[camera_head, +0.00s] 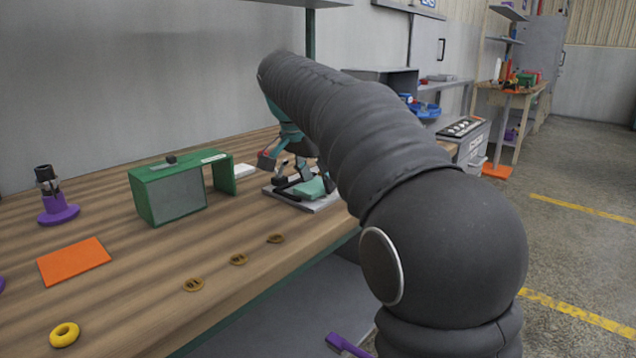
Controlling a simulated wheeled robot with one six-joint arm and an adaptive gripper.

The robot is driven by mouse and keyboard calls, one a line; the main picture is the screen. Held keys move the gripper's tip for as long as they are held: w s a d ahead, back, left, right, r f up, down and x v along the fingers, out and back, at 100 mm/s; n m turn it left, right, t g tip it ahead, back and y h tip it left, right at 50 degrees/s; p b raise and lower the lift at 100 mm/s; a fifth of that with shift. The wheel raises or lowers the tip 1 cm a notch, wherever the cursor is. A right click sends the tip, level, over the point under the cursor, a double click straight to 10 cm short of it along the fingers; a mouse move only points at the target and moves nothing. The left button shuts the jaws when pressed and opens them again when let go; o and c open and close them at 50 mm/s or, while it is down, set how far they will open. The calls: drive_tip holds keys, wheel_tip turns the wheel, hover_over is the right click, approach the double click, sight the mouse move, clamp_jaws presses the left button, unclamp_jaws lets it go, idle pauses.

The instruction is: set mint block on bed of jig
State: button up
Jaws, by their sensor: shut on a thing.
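The jig has a grey base plate (322,206) on the bench, with dark parts around the block. My gripper (294,180) is at the block and shut on it, pointing down from my arm. The fingers are small and dark here, and they blend with the dark jig parts. I cannot tell whether the block touches the jig's bed or is held just above it.
A green frame (144,200) stands left of the jig. The bench middle has free room. My arm hides the area right of the jig.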

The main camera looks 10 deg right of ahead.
drive_tip(key=shift+f, duration=0.45)
drive_tip(key=o, duration=1.1)
drive_tip(key=shift+r, duration=0.6)
drive_tip(key=p+v, duration=0.2)
drive_tip(key=v, duration=0.9)
drive_tip(key=shift+s+a+r+p, duration=0.15)
drive_tip(key=shift+p, duration=0.15)
